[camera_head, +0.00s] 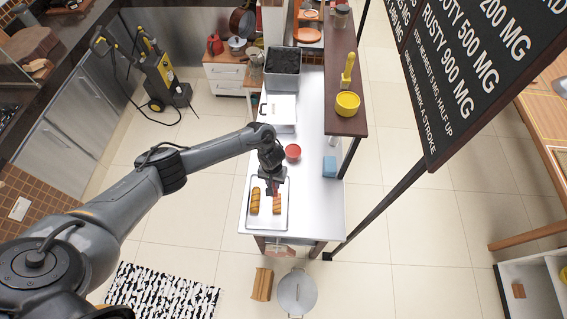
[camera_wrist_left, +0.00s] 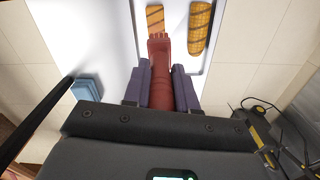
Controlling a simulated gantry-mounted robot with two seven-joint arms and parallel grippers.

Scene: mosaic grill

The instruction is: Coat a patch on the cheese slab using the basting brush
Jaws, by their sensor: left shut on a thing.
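My left gripper (camera_head: 271,179) is above the far end of a pale tray (camera_head: 265,225) on the metal counter. In the left wrist view, its two fingers (camera_wrist_left: 161,88) are shut on the handle of the reddish-brown basting brush (camera_wrist_left: 161,70). The brush's bristle end points at the near end of the orange, grill-striped cheese slab (camera_wrist_left: 155,18); I cannot tell if they touch. The slab also lies on the right of the tray in the head view (camera_head: 278,205). A corn cob (camera_head: 255,200) lies beside it. My right gripper is not in view.
A red bowl (camera_head: 293,152) and a blue block (camera_head: 329,167) stand on the counter behind the tray. A yellow bowl with a yellow-handled tool (camera_head: 347,103) is on the raised brown shelf. A black menu sign (camera_head: 460,70) hangs at the right.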

